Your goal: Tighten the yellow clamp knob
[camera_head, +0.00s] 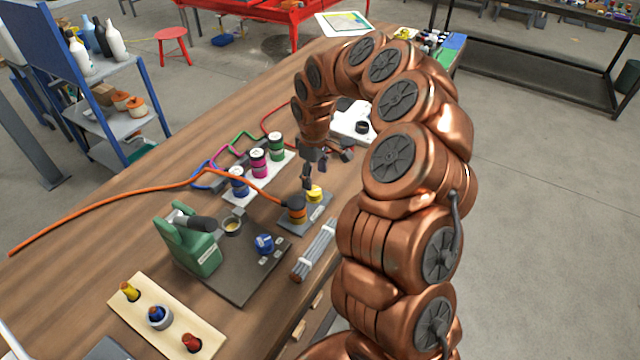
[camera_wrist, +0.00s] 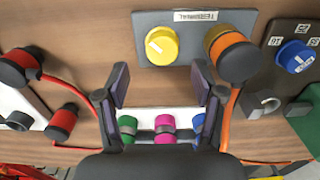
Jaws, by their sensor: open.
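The yellow clamp knob (camera_head: 314,193) sits on a grey plate (camera_head: 318,213) on the wooden bench, beside a dark cylinder with an orange band (camera_head: 296,209). In the wrist view the yellow knob (camera_wrist: 161,46) is round with a white line on its top, and the orange-banded cylinder (camera_wrist: 233,54) stands to its right. My gripper (camera_head: 325,168) is above the plate, near the knob. In the wrist view my gripper (camera_wrist: 161,84) has its two fingers spread apart, with nothing between them. The knob lies just beyond the fingertips, roughly centred between them, and is not touched.
An orange hose (camera_head: 120,207) runs from the banded cylinder across the bench. A rack with green, magenta and blue cylinders (camera_head: 258,163) stands behind. A dark plate with a blue knob (camera_head: 265,243) and a green machine (camera_head: 188,240) are nearer the front. Grey rods (camera_head: 314,250) lie beside them.

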